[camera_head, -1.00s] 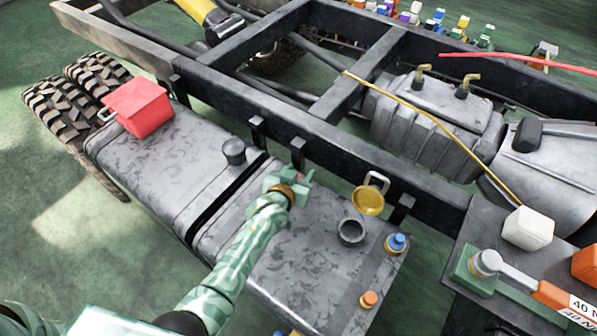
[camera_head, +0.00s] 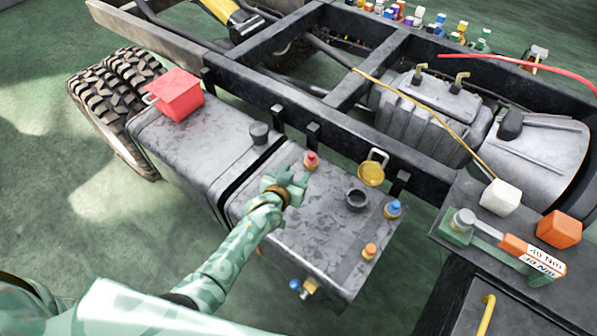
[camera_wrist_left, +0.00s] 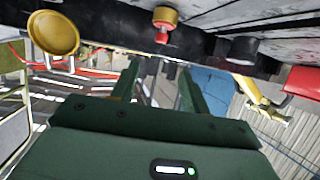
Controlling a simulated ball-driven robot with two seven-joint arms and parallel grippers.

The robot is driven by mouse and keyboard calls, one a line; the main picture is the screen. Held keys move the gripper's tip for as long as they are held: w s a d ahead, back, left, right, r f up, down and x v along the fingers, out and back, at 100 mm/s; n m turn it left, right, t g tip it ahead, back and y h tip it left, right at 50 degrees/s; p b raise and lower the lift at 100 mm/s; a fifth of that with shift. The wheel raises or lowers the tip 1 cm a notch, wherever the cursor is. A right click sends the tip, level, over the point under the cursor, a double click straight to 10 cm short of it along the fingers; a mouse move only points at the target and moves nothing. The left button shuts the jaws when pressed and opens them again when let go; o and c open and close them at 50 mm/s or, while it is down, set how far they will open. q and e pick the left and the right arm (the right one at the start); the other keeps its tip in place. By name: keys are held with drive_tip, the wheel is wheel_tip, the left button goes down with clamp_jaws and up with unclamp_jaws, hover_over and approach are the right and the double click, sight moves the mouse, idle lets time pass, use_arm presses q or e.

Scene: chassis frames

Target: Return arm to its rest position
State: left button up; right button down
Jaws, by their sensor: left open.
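My left arm comes in from the lower left in the head view. Its green gripper (camera_head: 293,186) is open and empty, above the grey tank (camera_head: 310,225). A small fitting with a red top and yellow base (camera_head: 311,161) stands on the tank just beyond the fingers. The open fingers also show in the left wrist view (camera_wrist_left: 160,85), where the red and yellow fitting (camera_wrist_left: 164,20) appears above them, apart from them. A gold cap (camera_head: 371,174) stands raised near the open filler neck (camera_head: 356,199). My right gripper does not show.
The black chassis rail (camera_head: 330,125) runs just behind the tank. A red box (camera_head: 175,95) sits on the tank's left section. Blue (camera_head: 393,209) and orange (camera_head: 370,251) fittings stand on its right end. A torque tool (camera_head: 510,248) lies on the right bench. Floor at left is open.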

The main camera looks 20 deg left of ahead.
use_arm(q)
drive_tip(key=shift+s+a, duration=0.1)
drive_tip(key=shift+s, duration=0.35)
